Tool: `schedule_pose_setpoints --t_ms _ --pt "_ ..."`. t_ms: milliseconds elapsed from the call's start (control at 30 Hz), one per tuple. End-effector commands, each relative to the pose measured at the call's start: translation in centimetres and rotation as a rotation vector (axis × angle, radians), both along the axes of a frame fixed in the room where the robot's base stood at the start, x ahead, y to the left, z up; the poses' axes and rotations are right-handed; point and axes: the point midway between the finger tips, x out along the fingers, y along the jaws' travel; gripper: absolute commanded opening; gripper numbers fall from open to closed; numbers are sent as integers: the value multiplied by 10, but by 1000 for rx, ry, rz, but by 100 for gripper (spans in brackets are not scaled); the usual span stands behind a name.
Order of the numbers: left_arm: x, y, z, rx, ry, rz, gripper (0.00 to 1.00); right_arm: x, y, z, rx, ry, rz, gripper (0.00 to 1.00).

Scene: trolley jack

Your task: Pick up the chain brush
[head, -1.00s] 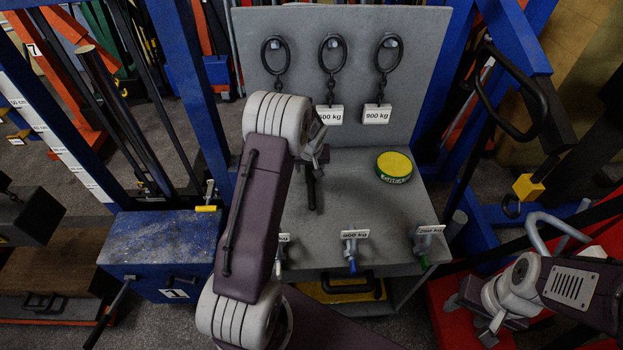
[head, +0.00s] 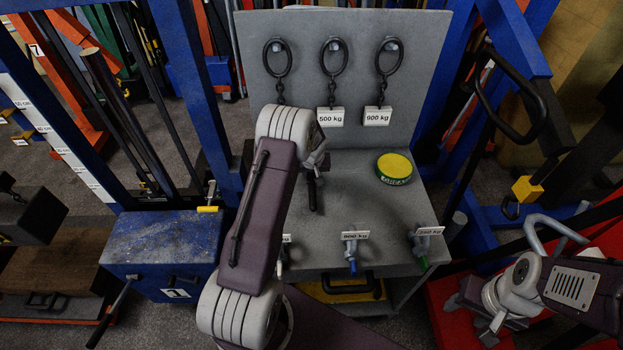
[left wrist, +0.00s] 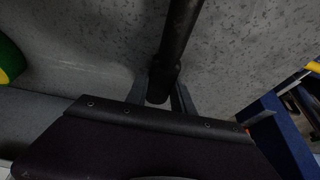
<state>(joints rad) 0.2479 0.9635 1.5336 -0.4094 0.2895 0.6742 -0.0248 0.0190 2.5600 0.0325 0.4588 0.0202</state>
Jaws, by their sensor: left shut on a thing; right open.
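The chain brush (head: 312,194) shows in the head view as a dark, rod-like handle over the grey bench top. My left gripper (head: 317,163) is shut on it. In the left wrist view the dark round handle (left wrist: 181,40) runs between the two fingers (left wrist: 166,88). The rest of the brush is hidden, and I cannot tell whether it touches the bench. My right gripper (head: 491,322) is open and empty at the lower right, apart from the brush.
The grey bench (head: 375,218) has an upright back panel with hanging chain links and weight tags (head: 377,117). A green-and-yellow tin (head: 394,168) sits on the bench. Labelled hooks (head: 350,248) line its front edge. A blue box (head: 165,240) stands at left.

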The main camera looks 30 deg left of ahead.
Motion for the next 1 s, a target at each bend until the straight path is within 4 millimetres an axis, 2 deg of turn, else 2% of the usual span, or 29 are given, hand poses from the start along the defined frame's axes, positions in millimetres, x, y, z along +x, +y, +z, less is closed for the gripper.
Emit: schedule_pose_setpoints --t_ms 167,367,700,833,1000 --pt "0 0 7 1 -1 0 0 0 0 -1 0 0 0 51" --pt "1 0 40 0 -6 1 0 0 0 -5 0 0 0 51" --pt "-15 -78 85 1 -4 -6 0 0 0 -28 0 0 0 51" --pt "-20 -100 100 1 -2 -4 0 0 0 -31 0 0 0 51" --pt "-23 -113 109 0 -1 -1 0 0 0 -33 0 0 0 51"
